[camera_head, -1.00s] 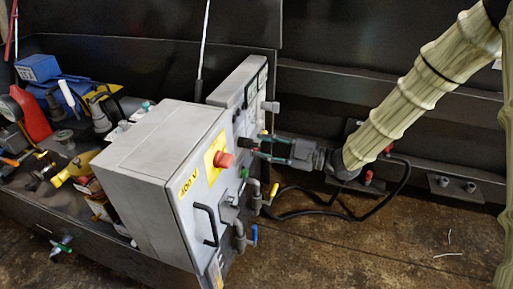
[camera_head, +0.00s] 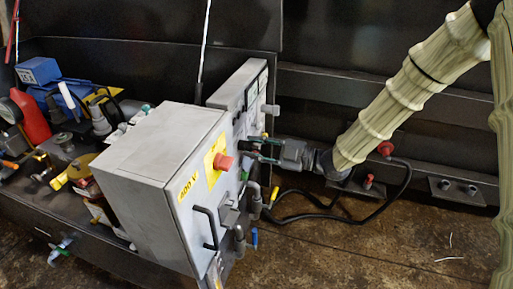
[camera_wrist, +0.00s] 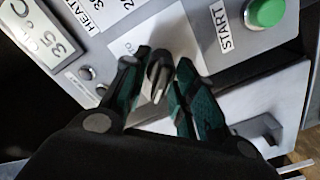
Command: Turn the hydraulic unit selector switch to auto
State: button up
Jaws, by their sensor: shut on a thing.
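The knob's label is mostly covered by the fingers and cannot be read. In the head view my gripper (camera_head: 250,150) reaches in from the right to the face of the rear grey control box (camera_head: 225,95). The switch itself is hidden there by the front box and the fingers.
A green button (camera_wrist: 264,12) marked START sits right of the knob. A grey 400 V box (camera_head: 150,150) with a red emergency stop (camera_head: 222,162) and a handle (camera_head: 207,228) stands in front. A black cable (camera_head: 390,195) loops below my arm. The floor at right is mostly clear.

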jog(key=shift+r+m+p, duration=0.1)
jog(key=shift+m+p, duration=0.2)
jog(key=shift+p, duration=0.15)
jog(key=shift+r+m+p, duration=0.15)
jog(key=shift+m+p, duration=0.45)
jog(key=shift+p, duration=0.3)
jog(key=m+p, duration=0.2)
jog(key=p, duration=0.1)
jog(key=shift+r, duration=0.1)
jog(key=m+p, duration=0.5)
jog(key=shift+w+d, duration=0.1)
jog(key=m+p, duration=0.4)
jog(key=shift+w, duration=0.1)
jog(key=m+p, duration=0.2)
jog(key=m, duration=0.1)
jog(key=m+p, duration=0.1)
jog(key=m, duration=0.1)
jog(key=shift+w+d+f, duration=0.1)
jog(key=shift+f, duration=0.25)
